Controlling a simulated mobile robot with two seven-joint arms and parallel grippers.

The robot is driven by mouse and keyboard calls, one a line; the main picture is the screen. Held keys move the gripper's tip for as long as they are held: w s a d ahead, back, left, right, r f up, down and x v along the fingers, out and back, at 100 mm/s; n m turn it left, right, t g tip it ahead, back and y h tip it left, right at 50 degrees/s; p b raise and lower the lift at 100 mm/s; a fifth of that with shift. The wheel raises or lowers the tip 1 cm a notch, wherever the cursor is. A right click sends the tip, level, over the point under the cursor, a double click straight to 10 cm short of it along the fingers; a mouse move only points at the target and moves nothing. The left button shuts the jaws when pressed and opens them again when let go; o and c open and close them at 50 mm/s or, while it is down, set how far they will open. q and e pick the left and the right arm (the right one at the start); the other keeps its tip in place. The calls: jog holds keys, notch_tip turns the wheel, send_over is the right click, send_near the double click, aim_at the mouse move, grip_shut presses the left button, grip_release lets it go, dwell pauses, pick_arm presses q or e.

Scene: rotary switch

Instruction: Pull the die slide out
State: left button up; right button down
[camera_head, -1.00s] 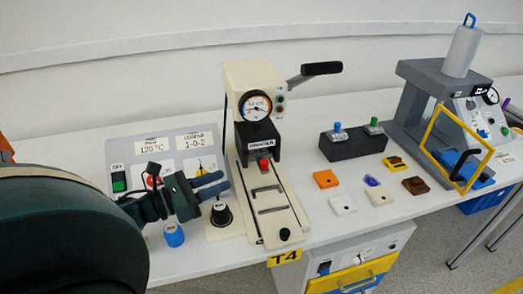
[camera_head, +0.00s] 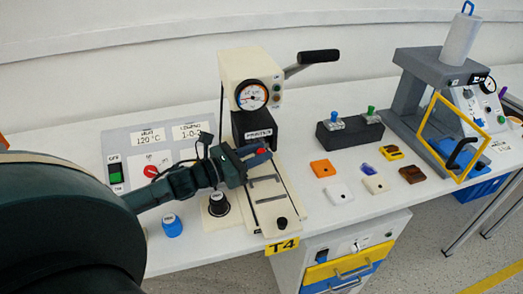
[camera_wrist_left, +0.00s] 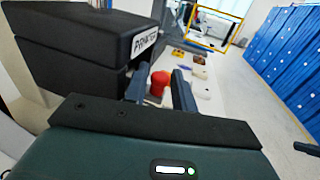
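The press (camera_head: 240,66) stands at the table's middle, with a round gauge above a black labelled block (camera_head: 250,127). A pale slide track (camera_head: 268,195) with cross bars runs forward from under the block to a black knob (camera_head: 282,222). A red knob (camera_head: 261,151) sits at the block's front, at the track's back end; which part is the die slide is unclear. My left gripper (camera_head: 254,157) is at the red knob. In the left wrist view, its open fingers (camera_wrist_left: 159,92) stand on either side of the red knob (camera_wrist_left: 158,80), with slight gaps showing.
A control panel (camera_head: 125,142) with a green switch is behind my left arm. A black dial (camera_head: 218,204) and blue knob (camera_head: 171,226) are below it. Small coloured blocks (camera_head: 323,168) lie right of the track. A press with a yellow frame (camera_head: 435,112) stands at far right.

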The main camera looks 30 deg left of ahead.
pick_arm(q)
jog(key=shift+w+d, duration=0.25)
jog(key=shift+w, duration=0.3)
grip_shut()
jog(key=shift+d, duration=0.1)
